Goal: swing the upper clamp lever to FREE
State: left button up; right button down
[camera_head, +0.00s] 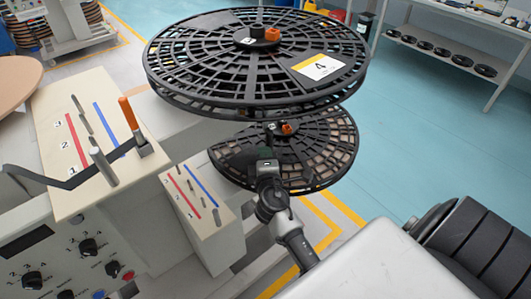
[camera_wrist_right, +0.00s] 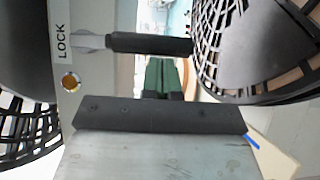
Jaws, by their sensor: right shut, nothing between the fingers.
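A clamp lever with a dark grip (camera_wrist_right: 150,43) and a grey pivot end shows in the right wrist view, lying across the picture next to a LOCK label (camera_wrist_right: 61,42). A FREE label is not visible. My right gripper (camera_wrist_right: 163,75) is shut and empty, its green fingers close below the lever's grip in that picture; I cannot tell whether they touch it. In the head view my right gripper (camera_head: 265,160) is below the upper reel (camera_head: 205,60) and in front of the lower reel (camera_head: 325,150). The clamp lever is not made out there. My left gripper is not in view.
An orange-handled lever (camera_head: 128,115) stands on the cream panel (camera_head: 65,115) at left. A smaller cream block (camera_head: 215,225) stands left of my right arm. A round amber button (camera_wrist_right: 70,82) is below the LOCK label. Blue floor (camera_head: 410,140) is clear at right.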

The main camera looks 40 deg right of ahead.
pick_arm(q)
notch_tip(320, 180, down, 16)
jog(key=b, duration=1.7)
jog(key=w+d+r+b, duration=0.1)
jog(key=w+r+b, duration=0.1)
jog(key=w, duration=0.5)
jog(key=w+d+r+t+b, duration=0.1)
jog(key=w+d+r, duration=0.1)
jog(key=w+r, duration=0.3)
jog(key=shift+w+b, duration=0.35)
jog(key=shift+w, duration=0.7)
pick_arm(e)
jog(key=d+r+n+t+y, duration=0.3)
jog(key=d+n+t, duration=0.4)
jog(key=d+n, duration=0.4)
jog(key=n+y, duration=0.1)
jog(key=n, duration=0.4)
jog(key=shift+w+t, duration=0.4)
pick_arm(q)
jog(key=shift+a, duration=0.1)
pick_arm(e)
jog(key=shift+d+r, duration=0.15)
jog(key=shift+r, duration=0.15)
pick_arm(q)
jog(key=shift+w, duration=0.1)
pick_arm(e)
jog(key=shift+f, duration=0.1)
